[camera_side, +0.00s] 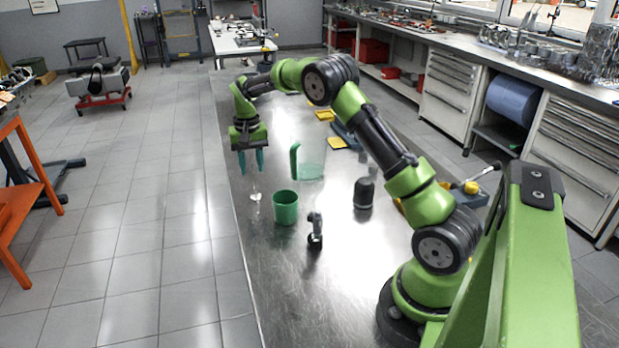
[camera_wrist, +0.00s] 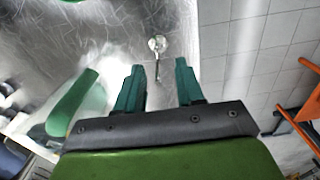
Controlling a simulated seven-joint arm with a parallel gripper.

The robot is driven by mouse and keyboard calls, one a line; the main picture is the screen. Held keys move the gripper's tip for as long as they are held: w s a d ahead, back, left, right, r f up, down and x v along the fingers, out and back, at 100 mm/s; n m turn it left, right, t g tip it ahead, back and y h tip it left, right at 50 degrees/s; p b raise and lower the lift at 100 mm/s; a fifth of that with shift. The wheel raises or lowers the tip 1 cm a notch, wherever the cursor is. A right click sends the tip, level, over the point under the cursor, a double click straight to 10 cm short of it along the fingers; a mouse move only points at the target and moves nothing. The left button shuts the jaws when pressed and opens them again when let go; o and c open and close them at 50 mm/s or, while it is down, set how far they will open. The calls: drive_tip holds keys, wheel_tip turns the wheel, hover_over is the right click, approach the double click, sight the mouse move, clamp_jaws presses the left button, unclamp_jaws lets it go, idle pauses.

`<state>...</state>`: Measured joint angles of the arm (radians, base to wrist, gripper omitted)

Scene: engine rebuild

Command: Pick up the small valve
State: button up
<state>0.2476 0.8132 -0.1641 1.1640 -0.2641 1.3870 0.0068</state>
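The small valve (camera_side: 256,196) is a pale, shiny piece near the left edge of the metal table. In the wrist view the valve (camera_wrist: 157,45) shows a round head and a thin stem pointing toward my gripper. My gripper (camera_side: 251,170) is open, with its two green fingers pointing down above the table, a little behind the valve in the side view. In the wrist view the gripper (camera_wrist: 159,88) has nothing between its fingers, and the valve lies ahead, roughly in line with the gap.
A green cup (camera_side: 286,210) stands close to the right of the valve. A small grey and black part (camera_side: 315,232) and a dark cylinder (camera_side: 363,193) stand to the right. The table's left edge is near.

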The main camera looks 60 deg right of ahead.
hover_over(256, 193)
wheel_tip(256, 193, down, 5)
drive_tip(key=shift+w+d+r, duration=0.1)
drive_tip(key=shift+w+r, duration=0.05)
drive_tip(key=shift+r, duration=0.05)
drive_tip(key=shift+r, duration=0.1)
clamp_jaws()
